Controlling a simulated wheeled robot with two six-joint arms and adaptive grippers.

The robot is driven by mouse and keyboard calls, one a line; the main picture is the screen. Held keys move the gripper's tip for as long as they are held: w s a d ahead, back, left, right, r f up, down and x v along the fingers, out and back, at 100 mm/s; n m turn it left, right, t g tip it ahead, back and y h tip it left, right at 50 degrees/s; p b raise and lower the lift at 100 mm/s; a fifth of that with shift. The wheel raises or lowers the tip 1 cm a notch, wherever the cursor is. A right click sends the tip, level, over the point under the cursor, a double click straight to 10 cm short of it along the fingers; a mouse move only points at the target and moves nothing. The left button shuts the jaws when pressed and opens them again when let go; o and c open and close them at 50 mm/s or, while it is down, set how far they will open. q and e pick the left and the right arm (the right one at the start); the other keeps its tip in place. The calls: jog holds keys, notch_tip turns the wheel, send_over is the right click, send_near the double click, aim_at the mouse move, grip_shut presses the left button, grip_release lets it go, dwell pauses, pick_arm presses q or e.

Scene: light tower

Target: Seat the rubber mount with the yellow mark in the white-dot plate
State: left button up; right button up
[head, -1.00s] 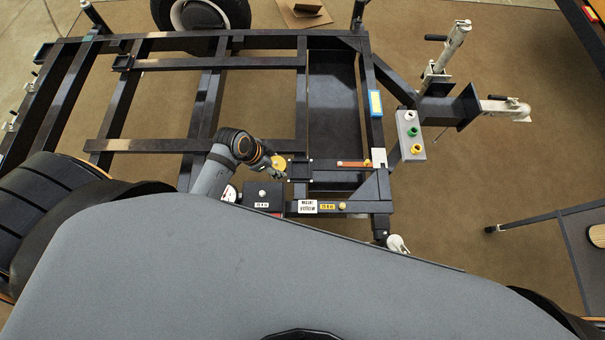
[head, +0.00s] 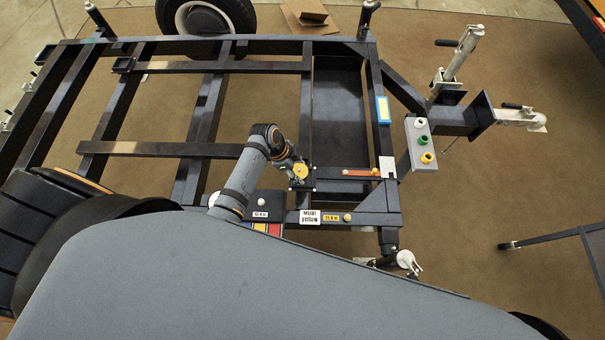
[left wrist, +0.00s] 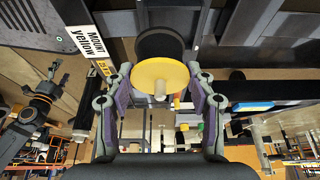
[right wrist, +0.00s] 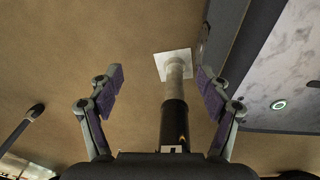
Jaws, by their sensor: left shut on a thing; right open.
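The rubber mount with the yellow mark shows in the left wrist view as a yellow disc (left wrist: 158,80) with a pale stem toward me and a black rubber body behind. My left gripper (left wrist: 158,100) is shut on it. In the head view the yellow disc (head: 300,171) is at my left gripper (head: 296,168), over a small dark plate (head: 304,185) on the trailer frame. The mount hides most of this plate, and I cannot tell whether they touch or which dot marks it. My right gripper (right wrist: 160,85) is open and empty, away from the mount.
A card reading "MOUNT yellow" (head: 310,217) lies on the front beam. An orange bar (head: 356,172) lies right of the mount. A grey block (head: 420,144) carries white, yellow and green knobs. A post (right wrist: 174,110) with a white foot stands before my right gripper.

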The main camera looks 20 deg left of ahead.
aim_at(300, 166)
pick_arm(q)
jog(key=shift+w+d+f+b, duration=0.15)
jog(key=shift+w+f, duration=0.35)
jog(key=shift+f, duration=0.1)
jog(key=shift+w+d+f+b, duration=0.15)
jog(key=shift+w+f, duration=0.3)
jog(key=shift+f, duration=0.1)
pick_arm(e)
jog(key=shift+f, duration=0.55)
pick_arm(q)
notch_tip(300, 166, down, 3)
jog(key=shift+w+r+b, duration=0.15)
jog(key=shift+b, duration=0.35)
jog(key=shift+f, duration=0.35)
pick_arm(e)
jog(key=shift+w+a+f, duration=0.15)
jog(key=shift+w+f, duration=0.05)
jog(key=shift+w, duration=0.75)
pick_arm(q)
jog(key=shift+f, duration=0.1)
jog(key=o, duration=1.3)
pick_arm(e)
jog(key=shift+w, duration=0.1)
